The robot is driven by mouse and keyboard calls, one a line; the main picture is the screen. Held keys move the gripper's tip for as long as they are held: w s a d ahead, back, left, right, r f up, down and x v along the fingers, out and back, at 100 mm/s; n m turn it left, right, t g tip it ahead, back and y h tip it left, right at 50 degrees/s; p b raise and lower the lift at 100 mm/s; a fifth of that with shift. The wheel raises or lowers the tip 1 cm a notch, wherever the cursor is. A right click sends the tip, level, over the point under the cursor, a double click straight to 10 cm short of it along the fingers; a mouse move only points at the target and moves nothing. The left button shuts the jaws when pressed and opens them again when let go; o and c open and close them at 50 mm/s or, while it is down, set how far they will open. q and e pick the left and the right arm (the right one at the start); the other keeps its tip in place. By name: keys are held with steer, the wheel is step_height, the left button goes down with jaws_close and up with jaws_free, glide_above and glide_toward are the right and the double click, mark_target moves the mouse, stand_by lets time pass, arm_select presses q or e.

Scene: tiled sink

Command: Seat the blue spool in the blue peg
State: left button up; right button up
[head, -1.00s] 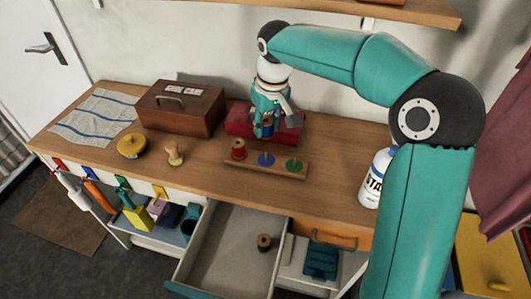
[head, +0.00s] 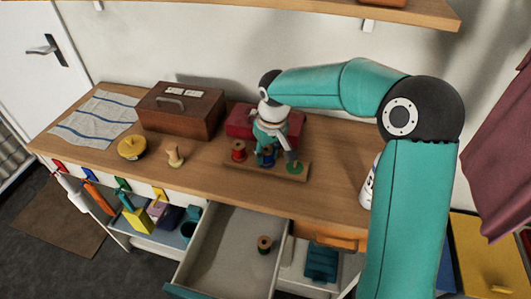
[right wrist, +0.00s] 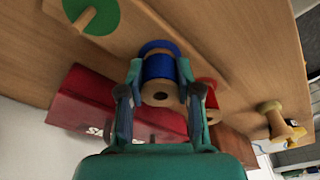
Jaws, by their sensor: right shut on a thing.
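My right gripper (head: 267,155) is shut on the blue spool (right wrist: 158,66), which sits between its fingers in the right wrist view. The gripper is over the middle of the wooden peg board (head: 303,177), at the blue peg. The blue peg is mostly hidden by the spool and fingers; a blue round edge (right wrist: 158,46) shows just beyond the spool, and I cannot tell whether it is the peg's disc or the spool's flange. Whether the spool touches the board is also unclear. My left gripper is not in view.
A red spool (head: 239,151) stands on the left of the board and a green disc (head: 295,168) marks its right end. A red box (head: 240,124) lies behind. A wooden case (head: 180,112) stands left.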

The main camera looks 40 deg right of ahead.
steer(key=shift+f, duration=0.2)
steer(key=o, duration=0.9)
steer(key=shift+r, duration=0.1)
steer(key=shift+o, duration=0.2)
steer(key=shift+r, duration=0.1)
step_height(320, 180, up, 12)
steer(key=s, duration=0.1)
steer(key=shift+s, duration=0.4)
